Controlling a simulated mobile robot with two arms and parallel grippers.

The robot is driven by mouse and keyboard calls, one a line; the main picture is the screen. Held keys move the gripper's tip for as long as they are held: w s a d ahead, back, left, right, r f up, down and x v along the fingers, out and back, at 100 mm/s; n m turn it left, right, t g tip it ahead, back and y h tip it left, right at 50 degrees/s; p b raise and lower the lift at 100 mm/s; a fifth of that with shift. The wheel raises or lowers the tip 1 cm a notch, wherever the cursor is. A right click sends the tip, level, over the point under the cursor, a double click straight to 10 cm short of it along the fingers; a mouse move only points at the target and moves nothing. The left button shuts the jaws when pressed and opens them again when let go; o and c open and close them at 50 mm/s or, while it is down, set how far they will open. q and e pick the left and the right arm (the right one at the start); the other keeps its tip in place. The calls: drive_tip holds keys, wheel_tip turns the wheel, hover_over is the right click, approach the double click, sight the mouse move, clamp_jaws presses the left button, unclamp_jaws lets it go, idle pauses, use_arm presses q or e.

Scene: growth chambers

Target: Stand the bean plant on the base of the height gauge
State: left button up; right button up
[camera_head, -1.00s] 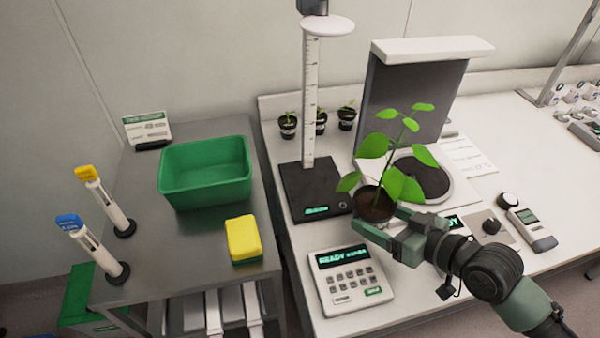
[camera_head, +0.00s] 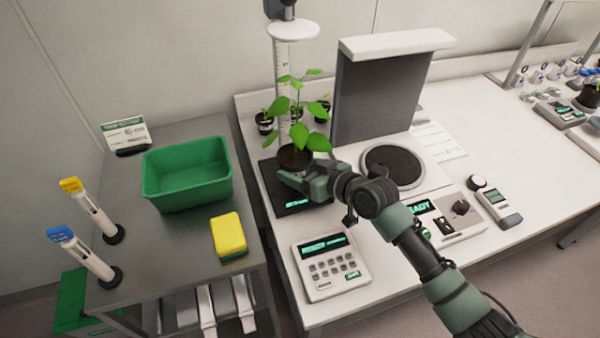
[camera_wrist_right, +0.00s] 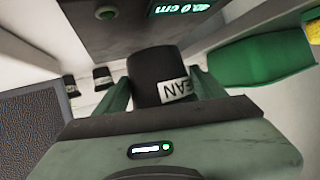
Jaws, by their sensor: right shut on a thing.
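The bean plant (camera_head: 299,118), green-leaved in a dark pot, is upright over the height gauge's black base (camera_head: 268,178). My right gripper (camera_head: 302,180) is shut on the pot from the front right. In the right wrist view the pot (camera_wrist_right: 150,72) sits between the fingers, its white label partly hidden. The base (camera_wrist_right: 120,35) with its lit "cm" display lies just beyond it. I cannot tell whether the pot touches the base. The gauge's ruler column (camera_head: 281,65) rises behind the plant, with a white plate (camera_head: 292,30) above the leaves. My left gripper is not in view.
Small potted seedlings (camera_head: 265,123) stand behind the plant. A white instrument with a round dark plate (camera_head: 392,167) is to the right, a keypad unit (camera_head: 331,267) in front. The side table at left holds a green bin (camera_head: 187,195) and a yellow sponge (camera_head: 229,236).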

drive_tip(key=shift+f, duration=0.85)
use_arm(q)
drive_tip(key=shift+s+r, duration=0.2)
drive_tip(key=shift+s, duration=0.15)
use_arm(e)
drive_tip(key=shift+f, duration=0.1)
drive_tip(key=shift+f, duration=0.15)
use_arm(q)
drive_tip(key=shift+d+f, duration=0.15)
use_arm(e)
drive_tip(key=o, duration=1.7)
drive_tip(key=shift+s, duration=0.1)
drive_tip(key=shift+r, duration=0.2)
drive_tip(key=s+d, duration=0.3)
drive_tip(key=s+d+b, duration=0.1)
drive_tip(key=s+d, duration=0.2)
drive_tip(key=s+d+b, duration=0.1)
drive_tip(key=s+d, duration=0.2)
drive_tip(key=s, duration=0.1)
drive_tip(key=shift+d+r, duration=0.25)
drive_tip(key=shift+r, duration=0.1)
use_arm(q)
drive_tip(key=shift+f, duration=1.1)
use_arm(e)
drive_tip(key=shift+s+d+r, duration=0.15)
drive_tip(key=shift+s+d, duration=0.2)
drive_tip(key=shift+s, duration=0.05)
